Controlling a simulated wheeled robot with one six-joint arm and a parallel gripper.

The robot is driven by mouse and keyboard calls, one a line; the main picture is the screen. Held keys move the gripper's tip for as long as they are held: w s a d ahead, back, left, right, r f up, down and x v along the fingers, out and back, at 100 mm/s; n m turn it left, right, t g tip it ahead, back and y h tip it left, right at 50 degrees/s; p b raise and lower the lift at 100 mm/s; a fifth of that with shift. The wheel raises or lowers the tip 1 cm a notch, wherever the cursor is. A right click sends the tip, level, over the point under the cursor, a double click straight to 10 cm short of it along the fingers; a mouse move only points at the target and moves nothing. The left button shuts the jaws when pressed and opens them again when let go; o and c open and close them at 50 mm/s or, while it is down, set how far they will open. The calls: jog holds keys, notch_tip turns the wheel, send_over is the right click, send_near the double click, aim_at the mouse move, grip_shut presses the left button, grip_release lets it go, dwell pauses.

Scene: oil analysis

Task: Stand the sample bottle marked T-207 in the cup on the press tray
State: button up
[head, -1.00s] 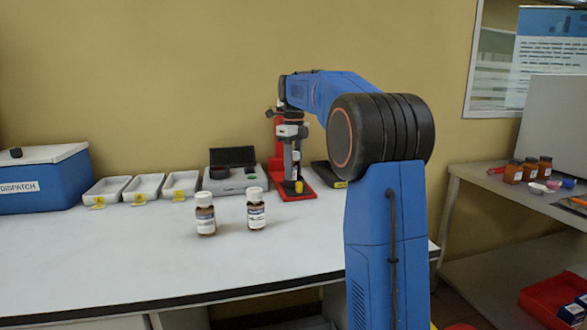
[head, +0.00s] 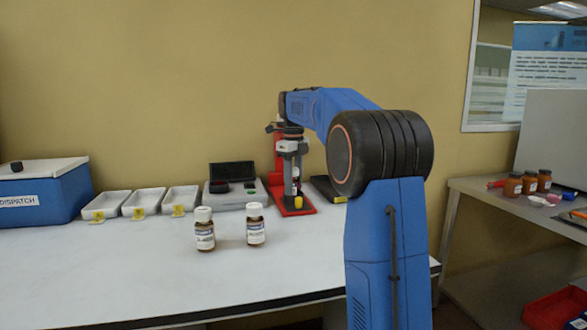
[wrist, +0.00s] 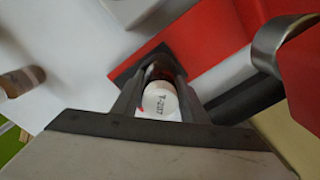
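The sample bottle (wrist: 160,101), its white cap marked T-207, is between the two fingers of my gripper (wrist: 158,88) in the wrist view. My gripper (head: 291,172) appears shut on it and is low over the red press base (head: 306,208) in the head view. The bottle (head: 296,173) looks upright there, but its lower part is largely hidden by the fingers. I cannot make out the cup, or whether the bottle's foot touches anything.
Two brown bottles with white caps, one left (head: 204,230) and one right (head: 255,225), stand on the white bench (head: 130,265). A grey instrument (head: 233,194) is left of the press and white trays (head: 145,201) further left. The front bench is clear.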

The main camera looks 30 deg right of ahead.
notch_tip(320, 180, up, 12)
jog(key=shift+r, duration=0.1)
dwell(0.4)
dwell(0.3)
